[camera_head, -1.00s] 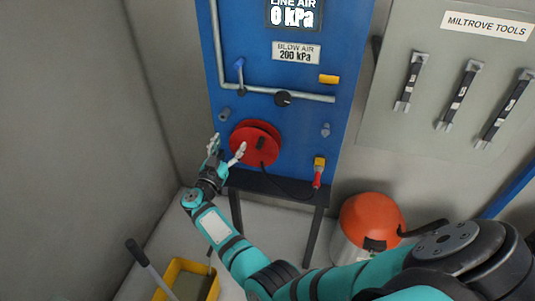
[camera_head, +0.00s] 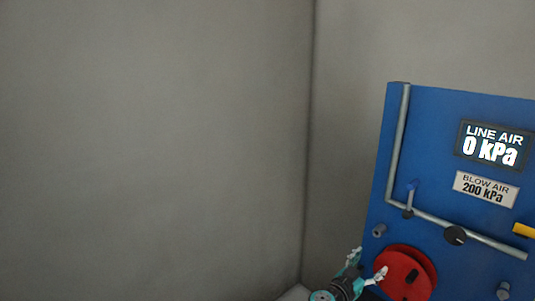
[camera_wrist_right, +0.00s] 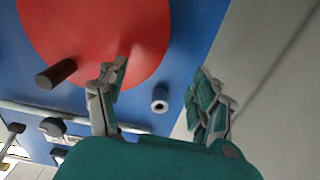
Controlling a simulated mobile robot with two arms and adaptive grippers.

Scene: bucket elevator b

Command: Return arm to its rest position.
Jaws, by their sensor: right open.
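My right gripper (camera_head: 366,272) is at the lower edge of the head view, at the left side of the red round reel or disc (camera_head: 408,272) on the blue panel (camera_head: 455,120). In the right wrist view its two fingers (camera_wrist_right: 160,88) are spread apart with nothing between them. One finger overlaps the red disc (camera_wrist_right: 95,30) there; I cannot tell whether it touches. The other finger is over the panel's edge and the wall. Most of the right arm is below the head view. My left gripper is not in view.
The display (camera_head: 494,145) reads LINE AIR 0 kPa; a plate (camera_head: 486,188) reads BLOW AIR 200 kPa. Bare grey walls (camera_head: 160,140) fill the left.

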